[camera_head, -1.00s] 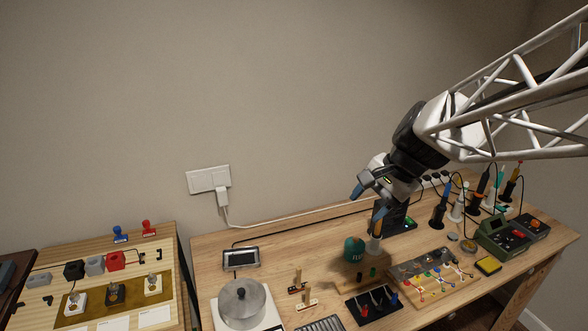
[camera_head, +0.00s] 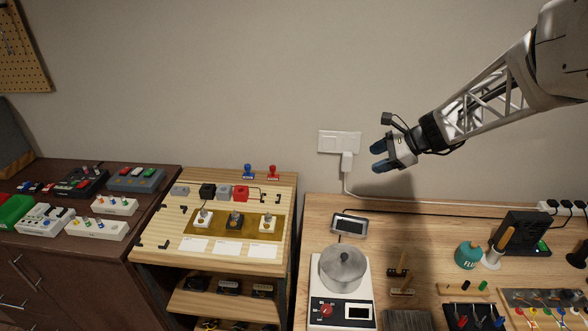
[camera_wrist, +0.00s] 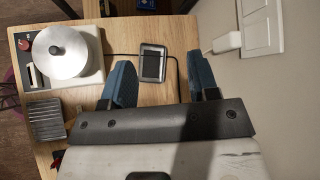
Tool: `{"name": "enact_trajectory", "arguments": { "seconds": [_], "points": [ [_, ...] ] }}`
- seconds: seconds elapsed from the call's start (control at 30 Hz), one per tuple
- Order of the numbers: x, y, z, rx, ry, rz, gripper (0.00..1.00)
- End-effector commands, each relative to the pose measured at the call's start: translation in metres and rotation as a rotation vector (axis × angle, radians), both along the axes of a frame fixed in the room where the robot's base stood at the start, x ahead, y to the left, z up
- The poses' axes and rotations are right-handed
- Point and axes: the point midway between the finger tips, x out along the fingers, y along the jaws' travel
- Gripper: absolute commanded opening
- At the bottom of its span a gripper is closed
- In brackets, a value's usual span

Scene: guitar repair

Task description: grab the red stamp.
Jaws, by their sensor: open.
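The red stamp (camera_head: 272,172) stands upright at the back edge of the light wooden stand (camera_head: 180,215), in the middle of the head view. A blue stamp (camera_head: 248,171) stands just left of it. My gripper (camera_head: 379,158) is open and empty, in the air by the wall, to the right of the red stamp and well apart from it. In the wrist view, my gripper's two blue fingers (camera_wrist: 163,82) are spread over the workbench with nothing between them. I cannot make out the red stamp in the wrist view.
A wall socket with a plug (camera_head: 346,160) sits behind and left of my gripper. A small grey-screened device (camera_head: 349,225) and a scale with a metal pot (camera_head: 343,268) stand on the workbench. Grey, black and red blocks (camera_head: 241,193) are in front of the stamps.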

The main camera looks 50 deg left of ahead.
Motion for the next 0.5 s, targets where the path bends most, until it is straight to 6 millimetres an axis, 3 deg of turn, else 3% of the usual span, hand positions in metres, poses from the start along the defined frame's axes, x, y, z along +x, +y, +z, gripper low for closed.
{"name": "enact_trajectory", "arguments": {
  "seconds": [0.1,0.5],
  "points": [
    [-0.004,0.044,-0.019,0.012,0.069,-0.013,0.55],
    [-0.033,0.181,-0.083,0.037,0.304,-0.068,0.55]
  ]
}}
